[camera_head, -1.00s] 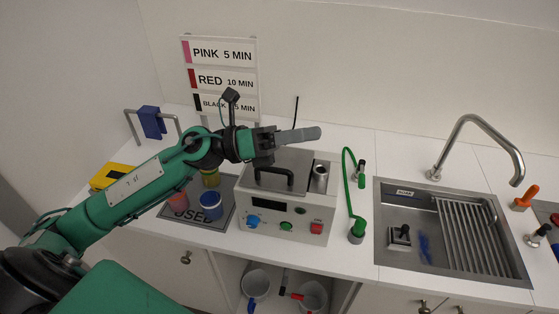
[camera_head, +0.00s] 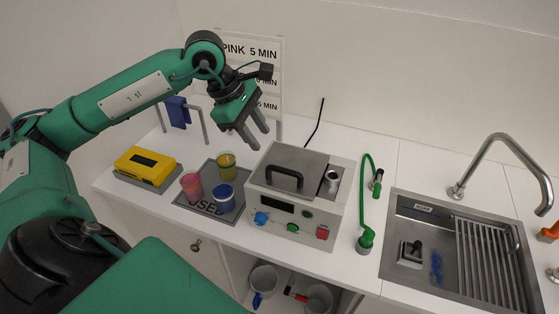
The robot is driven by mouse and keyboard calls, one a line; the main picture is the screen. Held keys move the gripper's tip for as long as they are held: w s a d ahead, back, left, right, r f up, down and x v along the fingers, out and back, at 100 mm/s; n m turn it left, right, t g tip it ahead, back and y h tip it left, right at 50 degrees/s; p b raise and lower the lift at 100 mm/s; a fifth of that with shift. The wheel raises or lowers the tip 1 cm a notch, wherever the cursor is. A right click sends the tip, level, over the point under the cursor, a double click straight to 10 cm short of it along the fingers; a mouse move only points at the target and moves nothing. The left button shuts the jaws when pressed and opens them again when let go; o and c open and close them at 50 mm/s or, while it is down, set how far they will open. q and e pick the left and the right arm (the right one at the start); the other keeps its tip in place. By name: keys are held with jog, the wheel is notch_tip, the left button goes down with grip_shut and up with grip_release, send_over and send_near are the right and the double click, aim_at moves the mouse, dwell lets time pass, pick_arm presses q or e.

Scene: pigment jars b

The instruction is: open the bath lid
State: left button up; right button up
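The bath (camera_head: 300,221) is a white box with a control panel, standing on the counter in the head view. Its grey metal lid (camera_head: 305,161) lies flat and closed on top, with a black handle (camera_head: 284,177) near the front. A metal cylinder sits in the top plate right of the lid. My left gripper (camera_head: 261,139) is above and just behind the lid's left rear side in the picture, fingers pointing down and right. Its two fingers are apart with nothing between them. It appears clear of the lid and handle. My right gripper is not in view.
Pink, yellow and blue jars (camera_head: 225,197) stand on a grey mat left of the bath. A yellow box (camera_head: 147,166) sits farther left. A green hose (camera_head: 364,205) stands right of the bath, then a sink (camera_head: 462,245) with a tap. Mugs are on the shelf below.

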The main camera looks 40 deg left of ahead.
aim_at(282, 169)
pick_arm(q)
jog(key=p+x, duration=0.3)
jog(key=x, duration=0.6)
jog(key=shift+w+d+f, duration=0.1)
jog(key=shift+d+f, duration=0.1)
jog(key=shift+d, duration=0.05)
jog(key=shift+w+d+f+p, duration=0.1)
jog(key=shift+f+p, duration=0.1)
jog(key=shift+f, duration=0.15)
jog(key=shift+w+d+f+p, duration=0.1)
jog(key=shift+f+p, duration=0.05)
jog(key=shift+f, duration=0.15)
grip_shut()
